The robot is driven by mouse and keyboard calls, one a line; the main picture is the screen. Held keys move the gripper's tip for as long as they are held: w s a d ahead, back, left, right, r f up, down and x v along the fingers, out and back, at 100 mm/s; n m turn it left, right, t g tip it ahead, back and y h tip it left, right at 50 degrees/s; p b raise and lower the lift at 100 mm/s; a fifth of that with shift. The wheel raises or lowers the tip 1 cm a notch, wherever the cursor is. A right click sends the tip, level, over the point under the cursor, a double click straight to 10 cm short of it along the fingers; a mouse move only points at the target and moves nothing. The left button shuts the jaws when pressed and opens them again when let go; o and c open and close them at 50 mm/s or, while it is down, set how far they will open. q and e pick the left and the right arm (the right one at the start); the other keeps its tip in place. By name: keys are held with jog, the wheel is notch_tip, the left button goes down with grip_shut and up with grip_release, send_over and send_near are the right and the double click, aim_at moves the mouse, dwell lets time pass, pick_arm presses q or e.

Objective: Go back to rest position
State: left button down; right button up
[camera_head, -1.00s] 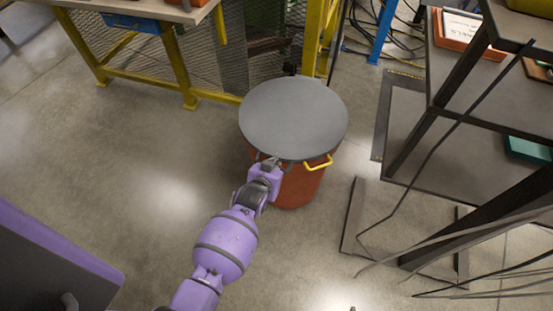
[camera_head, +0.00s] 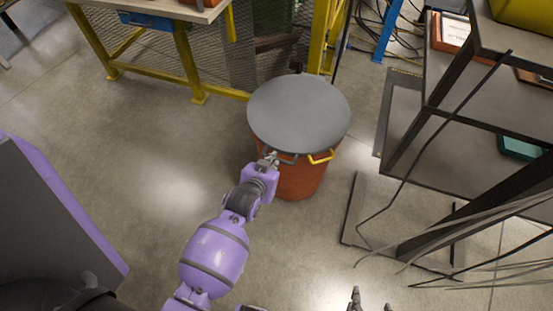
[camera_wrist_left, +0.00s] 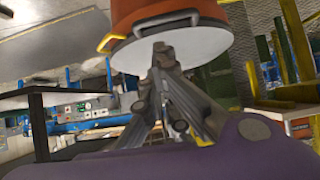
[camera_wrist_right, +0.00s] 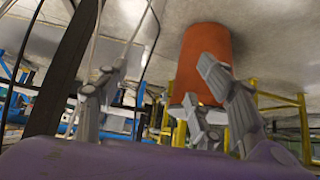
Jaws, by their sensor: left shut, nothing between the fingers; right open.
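My left gripper (camera_head: 268,158) is shut and empty at the near left side of an orange-red drum (camera_head: 298,182) with a grey round lid (camera_head: 298,113). I cannot tell whether its fingertips touch the drum. In the left wrist view its closed fingers (camera_wrist_left: 162,52) overlap the lid, and the drum (camera_wrist_left: 170,12) with a yellow handle shows beyond. My right gripper (camera_head: 371,301) is at the bottom edge of the head view, fingers apart and empty. In the right wrist view its fingers (camera_wrist_right: 160,85) are spread, with the drum (camera_wrist_right: 203,62) behind the right one.
A dark metal shelf (camera_head: 405,160) with bins stands on the right, with thin grey strips (camera_head: 480,235) sticking out low. A yellow-legged workbench (camera_head: 185,60) is at the back left. Open floor (camera_head: 140,150) lies left of the drum.

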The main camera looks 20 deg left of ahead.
pick_arm(q)
jog(key=s+a+g+p, duration=0.1)
jog(key=s+a, duration=0.1)
jog(key=s, duration=1.2)
jog(key=s+a+g+p, duration=0.1)
jog(key=s+a+p, duration=0.1)
jog(key=s, duration=1.1)
jog(key=shift+s+f, duration=0.35)
jog(key=shift+s, duration=0.05)
pick_arm(e)
jog(key=r, duration=0.1)
jog(key=w+r, duration=0.1)
jog(key=a+r, duration=0.1)
jog(key=shift+w+r, duration=0.15)
jog(key=shift+r, duration=0.05)
